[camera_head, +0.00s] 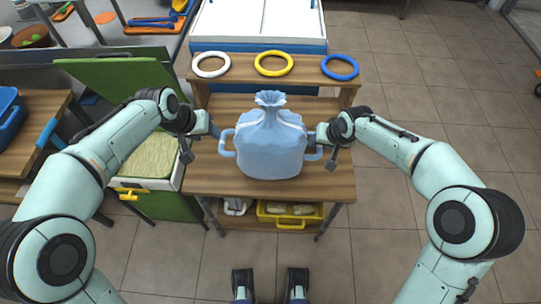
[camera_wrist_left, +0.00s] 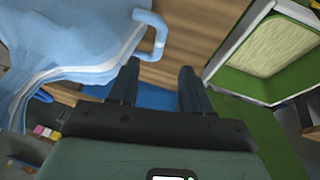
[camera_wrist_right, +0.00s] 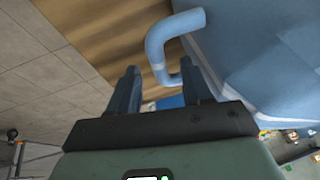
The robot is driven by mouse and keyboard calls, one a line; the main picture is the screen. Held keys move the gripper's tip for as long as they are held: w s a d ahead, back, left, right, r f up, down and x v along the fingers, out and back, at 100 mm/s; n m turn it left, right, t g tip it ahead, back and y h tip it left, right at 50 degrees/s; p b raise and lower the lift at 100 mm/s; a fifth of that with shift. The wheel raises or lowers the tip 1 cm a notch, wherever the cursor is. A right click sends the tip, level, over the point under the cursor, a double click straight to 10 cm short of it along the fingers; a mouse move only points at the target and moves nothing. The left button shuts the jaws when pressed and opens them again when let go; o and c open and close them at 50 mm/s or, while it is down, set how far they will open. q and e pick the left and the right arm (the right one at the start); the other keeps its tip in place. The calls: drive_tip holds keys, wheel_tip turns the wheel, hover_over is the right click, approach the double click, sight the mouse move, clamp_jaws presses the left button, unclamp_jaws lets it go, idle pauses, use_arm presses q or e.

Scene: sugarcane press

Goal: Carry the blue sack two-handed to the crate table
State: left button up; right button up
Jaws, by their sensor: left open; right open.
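The blue sack (camera_head: 270,145) stands upright on a wooden table (camera_head: 330,180), its neck gathered at the top and a loop handle on each side. My left gripper (camera_head: 201,142) is open beside the left handle (camera_head: 227,142). In the left wrist view this handle (camera_wrist_left: 160,35) lies ahead of the open, empty fingers (camera_wrist_left: 158,85). My right gripper (camera_head: 321,146) is open beside the right handle (camera_head: 314,154). In the right wrist view this handle (camera_wrist_right: 172,38) reaches close to one finger; the fingers (camera_wrist_right: 160,85) hold nothing.
A raised shelf behind the sack carries white (camera_head: 211,64), yellow (camera_head: 273,63) and blue (camera_head: 340,67) rings. A green chest (camera_head: 165,206) with its lid up stands at left. A blue crate (camera_head: 10,118) sits far left. Tiled floor is free at right.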

drive_tip(key=v, duration=0.7)
drive_tip(key=shift+r, duration=0.2)
use_arm(q)
drive_tip(key=shift+r, duration=0.15)
use_arm(e)
drive_tip(key=shift+r, duration=0.1)
use_arm(q)
drive_tip(key=p+v, duration=0.5)
drive_tip(key=v, duration=0.2)
use_arm(e)
drive_tip(key=shift+r, duration=2.7)
use_arm(q)
drive_tip(key=shift+a+r, duration=0.1)
drive_tip(key=shift+r, duration=0.05)
wheel_tip(320, 180, up, 6)
drive_tip(key=p, duration=0.4)
drive_tip(key=shift+p, duration=0.35)
use_arm(e)
drive_tip(key=r, duration=0.3)
drive_tip(key=w+r, duration=0.1)
drive_tip(key=r, duration=0.1)
drive_tip(key=shift+r, duration=0.3)
use_arm(q)
drive_tip(key=shift+s, duration=0.1)
use_arm(e)
drive_tip(key=shift+s, duration=0.1)
